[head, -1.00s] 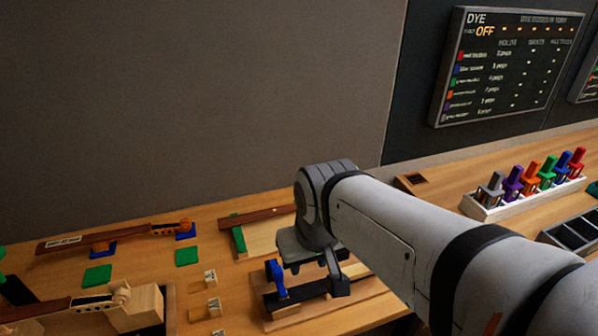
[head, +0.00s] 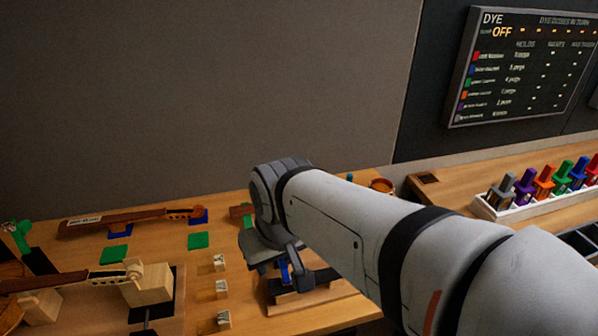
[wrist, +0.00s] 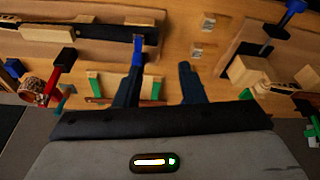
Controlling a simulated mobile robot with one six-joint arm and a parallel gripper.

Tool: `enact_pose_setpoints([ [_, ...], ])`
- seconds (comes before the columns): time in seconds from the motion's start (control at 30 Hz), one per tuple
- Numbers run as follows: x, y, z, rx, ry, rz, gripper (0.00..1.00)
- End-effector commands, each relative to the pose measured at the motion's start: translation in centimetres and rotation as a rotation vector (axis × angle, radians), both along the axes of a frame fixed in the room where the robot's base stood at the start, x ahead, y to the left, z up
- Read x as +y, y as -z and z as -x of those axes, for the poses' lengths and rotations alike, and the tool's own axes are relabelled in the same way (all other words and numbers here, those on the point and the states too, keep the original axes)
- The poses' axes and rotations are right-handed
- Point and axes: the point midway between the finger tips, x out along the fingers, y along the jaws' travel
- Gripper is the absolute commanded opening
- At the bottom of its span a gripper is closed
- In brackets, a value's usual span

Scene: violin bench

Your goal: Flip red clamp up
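A blue clamp (wrist: 138,46) lies just past the left finger; contact cannot be told. The blue clamp also shows in the head view (head: 284,272), partly behind my gripper.
Violin necks (head: 128,219) and green pads (head: 198,240) lie on the bench at left, with several small wooden blocks (head: 221,289) nearby. A dye board (head: 515,65) hangs on the wall.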

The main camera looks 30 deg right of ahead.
Motion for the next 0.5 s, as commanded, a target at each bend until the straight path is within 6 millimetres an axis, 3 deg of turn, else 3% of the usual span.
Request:
enact_pose_setpoints([
  [0.17, -0.6, 0.7, -0.1, 0.038, 0.009, 0.025, 0.44],
  [0.27, -2.1, 2.2, -0.3, 0.127, 0.024, 0.093, 0.44],
  [0.5, -9.2, 6.2, -1.9, 0.439, 0.149, 0.443, 0.44],
])
